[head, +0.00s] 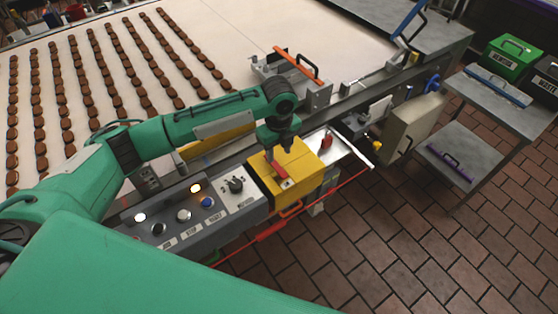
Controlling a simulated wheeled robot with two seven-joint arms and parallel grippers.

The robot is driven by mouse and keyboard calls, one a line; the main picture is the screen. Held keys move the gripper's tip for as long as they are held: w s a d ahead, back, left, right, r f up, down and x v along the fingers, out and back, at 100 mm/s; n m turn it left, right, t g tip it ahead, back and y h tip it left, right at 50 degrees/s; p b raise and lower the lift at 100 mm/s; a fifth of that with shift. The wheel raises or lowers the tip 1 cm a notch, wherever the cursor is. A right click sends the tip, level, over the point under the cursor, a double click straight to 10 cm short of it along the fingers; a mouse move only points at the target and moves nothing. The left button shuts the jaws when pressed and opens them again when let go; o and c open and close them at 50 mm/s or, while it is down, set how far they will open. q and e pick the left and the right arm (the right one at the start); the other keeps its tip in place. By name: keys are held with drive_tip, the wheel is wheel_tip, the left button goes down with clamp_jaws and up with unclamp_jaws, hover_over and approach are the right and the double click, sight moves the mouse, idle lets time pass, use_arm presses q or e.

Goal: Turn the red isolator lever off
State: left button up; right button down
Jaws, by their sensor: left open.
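The red isolator lever (279,170) sits on top of a yellow box (306,165) at the end of the grey control panel. My left gripper (275,151) points down over the box, just above the far end of the lever. It is open. I cannot tell whether its fingers touch the lever or stand around it. Part of the lever's far end is hidden by the gripper. My right gripper is out of view.
The control panel (238,203) with buttons and a knob lies left of the box. A red cable (270,231) runs along the front. Behind is a pale conveyor (250,30) with rows of brown biscuits. A grey cart (500,100) stands right, with brick floor between.

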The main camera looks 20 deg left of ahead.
sight(279, 169)
use_arm(q)
wheel_tip(279, 169, down, 7)
drive_tip(key=shift+r+p, duration=0.1)
drive_tip(key=shift+p, duration=0.65)
clamp_jaws()
